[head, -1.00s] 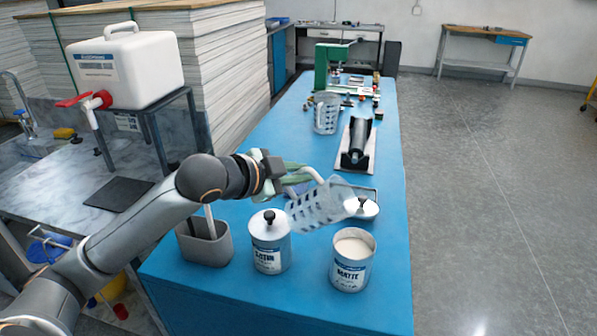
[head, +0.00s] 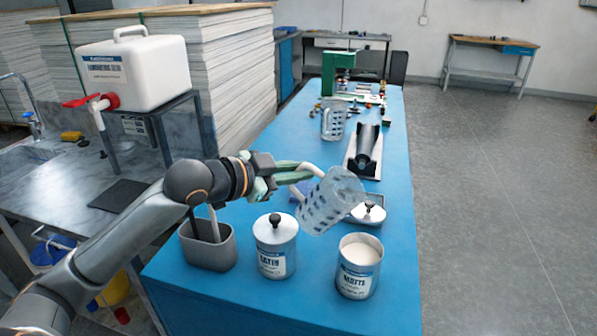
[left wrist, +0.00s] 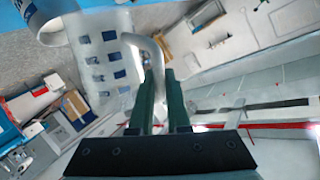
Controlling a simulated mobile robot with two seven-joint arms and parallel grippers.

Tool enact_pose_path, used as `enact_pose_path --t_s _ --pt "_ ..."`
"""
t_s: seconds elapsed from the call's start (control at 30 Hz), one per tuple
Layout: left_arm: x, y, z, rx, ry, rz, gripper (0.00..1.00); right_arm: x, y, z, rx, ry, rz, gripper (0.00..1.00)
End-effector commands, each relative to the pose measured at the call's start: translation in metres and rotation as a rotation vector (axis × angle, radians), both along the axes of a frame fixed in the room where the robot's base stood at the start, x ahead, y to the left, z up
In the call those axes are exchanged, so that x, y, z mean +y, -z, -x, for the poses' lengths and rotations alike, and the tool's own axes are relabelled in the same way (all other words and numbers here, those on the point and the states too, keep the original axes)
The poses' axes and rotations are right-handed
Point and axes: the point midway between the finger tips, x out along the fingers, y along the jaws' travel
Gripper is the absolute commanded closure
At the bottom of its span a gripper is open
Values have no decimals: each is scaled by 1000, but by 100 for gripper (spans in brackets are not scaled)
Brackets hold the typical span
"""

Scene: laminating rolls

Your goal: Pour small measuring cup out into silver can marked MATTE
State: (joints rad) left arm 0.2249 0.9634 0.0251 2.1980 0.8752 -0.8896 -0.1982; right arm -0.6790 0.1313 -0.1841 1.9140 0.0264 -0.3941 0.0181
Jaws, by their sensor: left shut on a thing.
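The small measuring cup (head: 330,203) is clear with dark blue marks. My left gripper (head: 290,178) is shut on its pale handle, which shows between the fingers (left wrist: 165,95) in the left wrist view. The cup (left wrist: 100,62) is held tilted in the air, with its wide end to the upper right in the head view. I cannot tell whether it holds liquid. The silver can marked MATTE (head: 356,280) stands open and upright on the blue bench, with whitish contents near its rim. The cup is above and behind it, slightly left, apart from it. My right gripper is not in view.
A lidded SATIN can (head: 276,262) stands left of the MATTE can. A grey holder (head: 208,250) is further left. A tray (head: 352,216) with a knobbed lid (head: 369,213) lies behind. A larger measuring cup (head: 333,122) and a black roller (head: 364,150) are further back.

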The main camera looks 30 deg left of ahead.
Motion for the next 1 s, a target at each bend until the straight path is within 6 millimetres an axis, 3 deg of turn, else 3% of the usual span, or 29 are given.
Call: enact_pose_path --t_s 0.53,1.0 --pt "0 1 0 0 0 1 100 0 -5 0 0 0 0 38" --pt "4 7 0 -37 2 175 100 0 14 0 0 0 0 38"
